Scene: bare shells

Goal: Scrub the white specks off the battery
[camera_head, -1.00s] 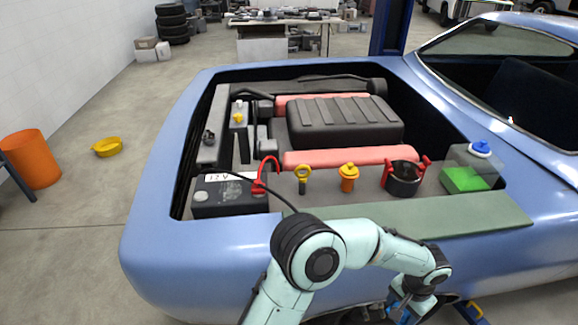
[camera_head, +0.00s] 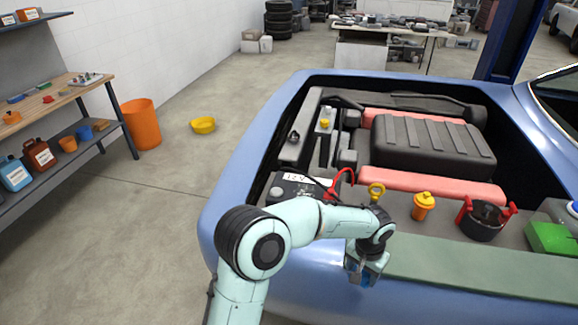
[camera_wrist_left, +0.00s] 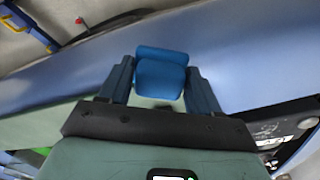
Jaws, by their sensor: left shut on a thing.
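The black battery (camera_head: 286,188) with a white 12 V label sits at the front left of the engine bay, partly hidden behind my arm. In the left wrist view the battery (camera_wrist_left: 275,128) is at the right edge, with small pale marks on it that are too small to tell apart. My left gripper (camera_head: 364,272) is shut on a blue block-like tool (camera_wrist_left: 160,72), over the front edge of the car and to the right of the battery. The tool's working side is not clear. My right gripper is out of view.
A red cable clamp (camera_head: 336,188), a yellow dipstick ring (camera_head: 377,190) and an orange cap (camera_head: 424,203) stand along the bay's front. A green mat (camera_head: 480,276) covers the front edge. A shelf (camera_head: 62,92) with bottles stands far left.

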